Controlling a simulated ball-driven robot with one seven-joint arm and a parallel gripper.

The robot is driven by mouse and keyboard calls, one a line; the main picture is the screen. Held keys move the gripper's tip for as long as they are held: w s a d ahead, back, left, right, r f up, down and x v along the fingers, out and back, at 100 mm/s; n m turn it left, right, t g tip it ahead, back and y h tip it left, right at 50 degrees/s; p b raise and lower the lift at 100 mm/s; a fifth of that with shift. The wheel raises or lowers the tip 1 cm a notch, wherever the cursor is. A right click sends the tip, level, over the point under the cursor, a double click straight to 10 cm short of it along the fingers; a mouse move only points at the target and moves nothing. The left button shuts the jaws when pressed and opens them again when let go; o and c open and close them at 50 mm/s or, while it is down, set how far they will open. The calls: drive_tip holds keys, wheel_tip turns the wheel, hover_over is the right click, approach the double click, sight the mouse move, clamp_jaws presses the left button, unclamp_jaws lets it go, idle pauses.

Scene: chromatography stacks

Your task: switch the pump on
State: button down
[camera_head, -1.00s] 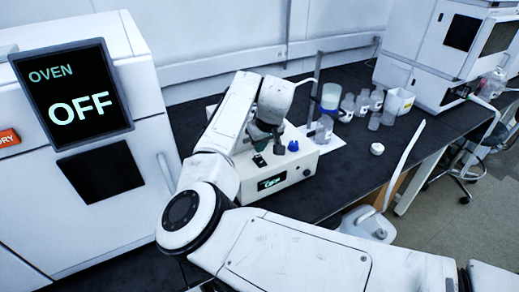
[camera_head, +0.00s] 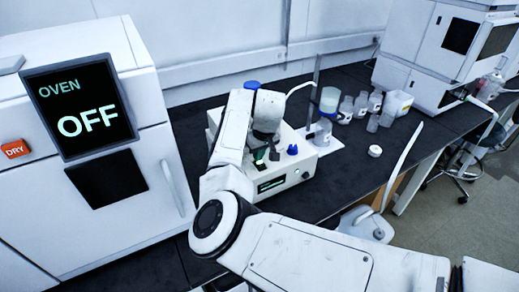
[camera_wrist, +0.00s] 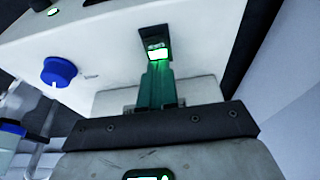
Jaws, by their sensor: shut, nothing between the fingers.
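The pump is a cream box (camera_head: 298,176) on the dark bench, with a dark display (camera_head: 272,185) on its front showing green marks too small to read. Its switch (camera_head: 259,155) glows green on top. In the wrist view the switch (camera_wrist: 156,51) is a dark-framed rocker with a bright green-white lit face. My gripper (camera_wrist: 157,72) is shut and empty, its fingertips right at the near edge of the switch and tinted green. I cannot tell whether they touch it. A blue knob (camera_wrist: 59,71) sits on the pump to the left of the switch in that view.
The oven (camera_head: 150,110) stands at the left, its screen (camera_head: 82,107) reading OFF. Bottles (camera_head: 345,108) and a white box (camera_head: 397,103) stand behind the pump to the right. A small white cap (camera_head: 375,151) lies on the bench. The bench's front right is mostly clear.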

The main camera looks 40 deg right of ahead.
drive_tip(key=shift+f, duration=0.1)
drive_tip(key=shift+s, duration=0.1)
drive_tip(key=shift+s+a, duration=0.1)
drive_tip(key=shift+s, duration=0.05)
drive_tip(key=shift+s+a+p, duration=0.2)
drive_tip(key=shift+s+p, duration=0.45)
drive_tip(key=shift+p, duration=0.1)
